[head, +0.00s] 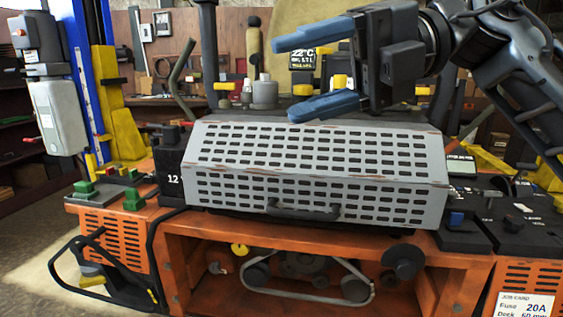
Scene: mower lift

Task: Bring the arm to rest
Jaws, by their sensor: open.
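My gripper (308,72) is in the head view, above the perforated grey cover (315,165) of the orange machine (190,255). Its two blue fingers are spread wide apart, one above the other, and point left. Nothing is between them. My dark arm comes in from the upper right. The lower finger appears just over the cover's back edge; whether it touches cannot be told. The cover looks closed and has a dark handle (303,212) at its front edge.
A black battery marked 12 (171,175) stands left of the cover. A blue post (82,75) with a yellow bracket (122,130) rises at the left. A belt on pulleys (308,290) shows below. A job card (527,303) hangs at the lower right. Shelves stand behind.

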